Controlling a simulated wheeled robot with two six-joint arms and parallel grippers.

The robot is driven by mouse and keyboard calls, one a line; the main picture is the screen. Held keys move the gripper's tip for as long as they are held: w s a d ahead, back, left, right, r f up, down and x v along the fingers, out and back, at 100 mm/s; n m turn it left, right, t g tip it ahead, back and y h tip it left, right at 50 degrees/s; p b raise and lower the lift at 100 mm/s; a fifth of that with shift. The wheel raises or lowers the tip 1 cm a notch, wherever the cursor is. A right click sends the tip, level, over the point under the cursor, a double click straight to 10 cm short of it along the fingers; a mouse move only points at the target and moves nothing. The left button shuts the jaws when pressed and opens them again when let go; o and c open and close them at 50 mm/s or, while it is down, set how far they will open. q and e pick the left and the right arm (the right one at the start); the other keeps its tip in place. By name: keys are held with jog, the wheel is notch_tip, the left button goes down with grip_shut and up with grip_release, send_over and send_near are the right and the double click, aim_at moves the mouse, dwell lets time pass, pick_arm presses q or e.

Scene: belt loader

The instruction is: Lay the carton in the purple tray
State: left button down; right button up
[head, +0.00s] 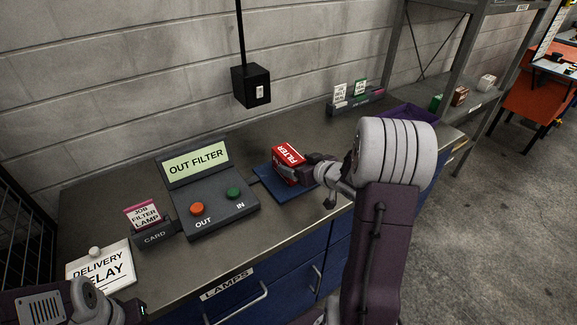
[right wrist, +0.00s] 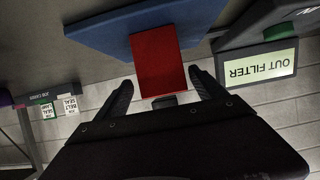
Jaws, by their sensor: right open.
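The carton is a red box marked FILTER (head: 288,160), standing on a flat blue pad (head: 272,192) on the counter. My right gripper (head: 308,172) is at the carton's right side in the head view. In the right wrist view the red carton (right wrist: 160,62) shows ahead of and between the two open fingers (right wrist: 162,88); I cannot tell whether they touch it. The purple tray (head: 400,112) is at the counter's far right end, partly hidden behind my right arm. My left arm shows at the bottom left, but its fingers are not clearly visible.
A control box (head: 212,205) with an orange and a green button and an OUT FILTER screen stands left of the pad. A card holder (head: 153,236) and a DELIVERY sign (head: 98,265) are further left. A rack of small cards (head: 355,103) stands at the back, near the tray.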

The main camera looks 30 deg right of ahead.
aim_at(283, 147)
jog(key=b+x, duration=0.1)
jog(key=x, duration=0.4)
jog(key=shift+a+f, duration=0.1)
jog(key=shift+a, duration=0.05)
jog(key=shift+c, duration=0.3)
jog(key=shift+s, duration=0.1)
jog(key=c, duration=0.5)
grip_shut()
notch_tip(283, 147, up, 5)
jog(key=shift+r+p, duration=0.15)
jog(key=shift+p, duration=1.05)
jog(key=s+d+r+p, duration=0.3)
jog(key=s+d+r, duration=0.2)
jog(key=s, duration=0.5)
jog(key=shift+d+r, duration=0.2)
jog(key=shift+r, duration=0.25)
jog(key=shift+s, duration=0.15)
